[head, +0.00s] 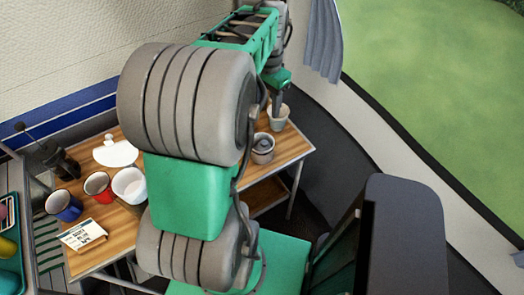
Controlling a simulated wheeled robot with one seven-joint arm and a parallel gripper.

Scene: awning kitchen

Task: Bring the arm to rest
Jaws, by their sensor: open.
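My arm, with thick grey joints and green links, rises through the middle of the head view and reaches over the wooden table (115,235). My gripper (277,104) is small and far off at the table's back right, pointing down. It is open. Its fingertips are at or just above the mouth of a pale cup (279,120); I cannot tell whether they are inside it or touch it. My arm hides the middle of the table.
A grey lidded pot (262,149) stands close to the pale cup. At left are a blue cup (64,205), a red cup (98,186), a white cup (130,185), a card (82,235) and a dark grinder-like object (62,163). A curved wall (350,140) bounds the right.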

